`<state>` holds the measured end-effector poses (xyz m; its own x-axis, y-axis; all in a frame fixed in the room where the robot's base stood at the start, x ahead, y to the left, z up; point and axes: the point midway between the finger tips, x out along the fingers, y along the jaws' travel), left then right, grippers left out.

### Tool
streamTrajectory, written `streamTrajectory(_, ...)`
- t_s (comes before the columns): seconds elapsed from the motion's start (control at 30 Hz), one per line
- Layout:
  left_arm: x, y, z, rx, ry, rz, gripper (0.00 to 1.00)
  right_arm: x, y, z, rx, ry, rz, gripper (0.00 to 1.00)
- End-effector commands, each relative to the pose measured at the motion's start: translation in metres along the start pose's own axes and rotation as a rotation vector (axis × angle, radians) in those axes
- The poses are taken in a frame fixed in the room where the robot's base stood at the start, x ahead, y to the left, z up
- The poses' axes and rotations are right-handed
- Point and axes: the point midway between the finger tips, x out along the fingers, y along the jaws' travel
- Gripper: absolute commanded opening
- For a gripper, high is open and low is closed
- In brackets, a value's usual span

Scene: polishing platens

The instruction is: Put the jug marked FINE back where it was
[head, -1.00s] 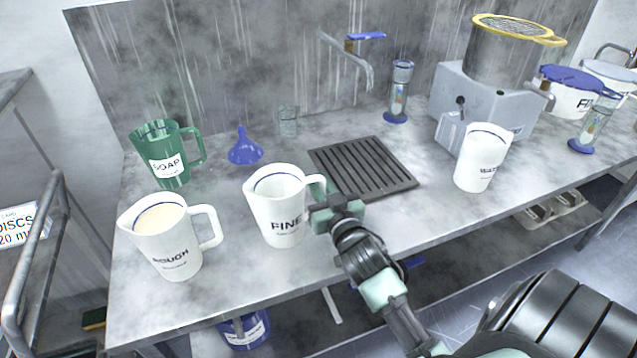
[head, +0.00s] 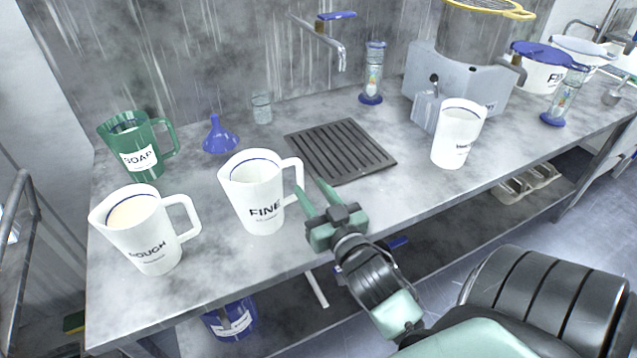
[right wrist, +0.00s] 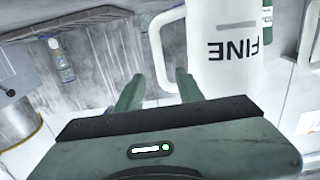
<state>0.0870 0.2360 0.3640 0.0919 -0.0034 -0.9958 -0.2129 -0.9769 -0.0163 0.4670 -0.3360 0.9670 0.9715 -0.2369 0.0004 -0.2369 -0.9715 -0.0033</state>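The white jug marked FINE (head: 258,197) stands upright on the grey worktop (head: 215,275), between the ROUGH jug and the black drain grate. Its handle points right, towards my right gripper. My right gripper (head: 318,194) is open and empty, just right of the handle and apart from the jug's body. In the right wrist view the FINE jug (right wrist: 222,45) appears upside down, with its handle ahead of the two spread fingertips (right wrist: 160,82). My left gripper is not in view.
The white ROUGH jug (head: 143,236) and green SOAP jug (head: 137,150) stand at left. A blue funnel (head: 220,138) and small glass (head: 262,108) are behind. The drain grate (head: 340,150) lies right of FINE. Another white jug (head: 457,137) stands farther right.

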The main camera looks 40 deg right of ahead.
Motion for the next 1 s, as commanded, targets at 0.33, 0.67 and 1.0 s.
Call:
streamTrajectory(0.33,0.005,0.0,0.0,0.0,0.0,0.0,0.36,-0.029,0.0,0.0,0.0,0.001,0.0,0.37)
streamTrajectory(0.67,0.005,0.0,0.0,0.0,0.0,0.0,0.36,-0.028,0.0,0.0,0.0,0.001,0.0,0.37)
streamTrajectory(1.0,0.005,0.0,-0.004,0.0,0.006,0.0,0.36,-0.028,0.0,0.0,0.0,0.001,-0.001,0.37)
